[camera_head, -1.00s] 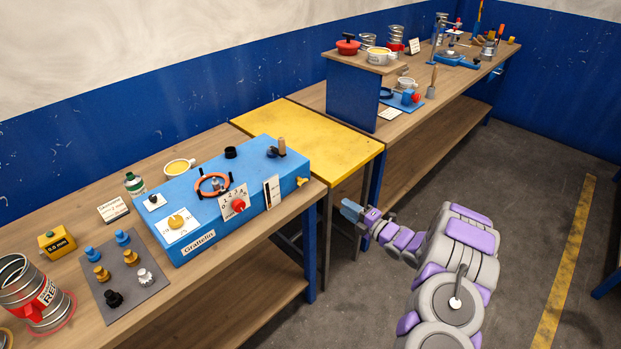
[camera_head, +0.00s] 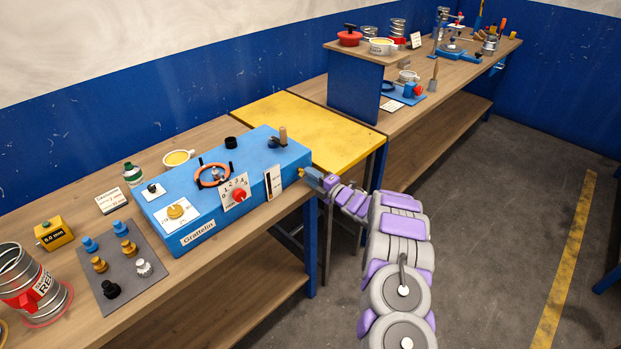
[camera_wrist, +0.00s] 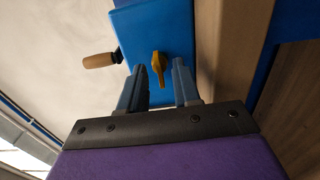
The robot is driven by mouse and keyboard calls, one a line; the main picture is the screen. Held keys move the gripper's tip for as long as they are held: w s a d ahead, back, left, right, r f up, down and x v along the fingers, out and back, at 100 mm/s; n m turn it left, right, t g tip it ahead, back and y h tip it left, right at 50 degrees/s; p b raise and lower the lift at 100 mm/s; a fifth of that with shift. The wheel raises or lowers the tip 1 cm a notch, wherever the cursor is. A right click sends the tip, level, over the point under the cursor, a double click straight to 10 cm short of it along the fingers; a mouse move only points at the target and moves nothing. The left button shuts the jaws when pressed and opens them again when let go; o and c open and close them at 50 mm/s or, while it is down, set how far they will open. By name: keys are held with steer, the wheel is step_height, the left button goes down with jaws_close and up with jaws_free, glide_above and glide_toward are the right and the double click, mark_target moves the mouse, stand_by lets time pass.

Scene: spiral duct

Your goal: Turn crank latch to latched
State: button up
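The blue box (camera_head: 245,205) labelled Grattelin stands on the wooden bench. A crank with a wooden handle (camera_head: 283,134) sticks up from its top right end; the handle also shows at the left in the wrist view (camera_wrist: 98,61). A yellow winged knob (camera_wrist: 158,66) is on the box's end face. Which of these is the crank latch is not marked. My gripper (camera_head: 312,178) is at the box's right end, facing that face. In the wrist view its two blue fingers (camera_wrist: 157,88) are apart, with the knob between and ahead of them. Contact cannot be told.
The yellow table (camera_head: 320,130) stands behind the box's right end. The wooden bench edge (camera_wrist: 232,60) runs close to the right finger. A grey mat (camera_head: 128,285) with knobs lies at the left. The floor at the right is clear.

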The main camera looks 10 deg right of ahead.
steer(key=shift+w+a, duration=0.25)
steer(key=shift+a, duration=0.3)
steer(key=shift+w+a, duration=0.2)
steer(key=shift+a, duration=0.35)
steer(key=shift+d, duration=1)
steer(key=shift+c, duration=1.1)
steer(key=shift+a, duration=0.2)
steer(key=c, duration=0.3)
steer(key=shift+a+f, duration=0.1)
steer(key=shift+a, duration=0.3)
jaws_close()
